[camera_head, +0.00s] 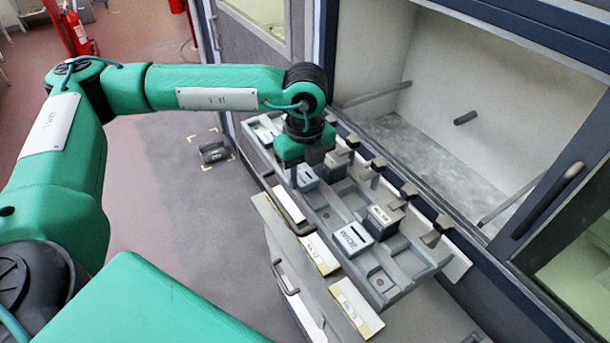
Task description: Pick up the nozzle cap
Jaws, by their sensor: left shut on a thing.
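My left gripper (310,172) points down over the back half of a grey tray (320,215) on the bench. It is shut on a small grey block-shaped nozzle cap (306,181), which is partly hidden by the jaws. I cannot tell whether the cap is clear of the tray. A similar cap marked WIDE (352,239) sits in the tray nearer the front, beside a taller labelled block (384,216). Another pale cap (263,131) lies at the tray's far left end. My right gripper is out of view.
A drawer cabinet with handles and yellow-edged labels (356,308) is below. A small grey item (213,151) lies on the floor within corner marks.

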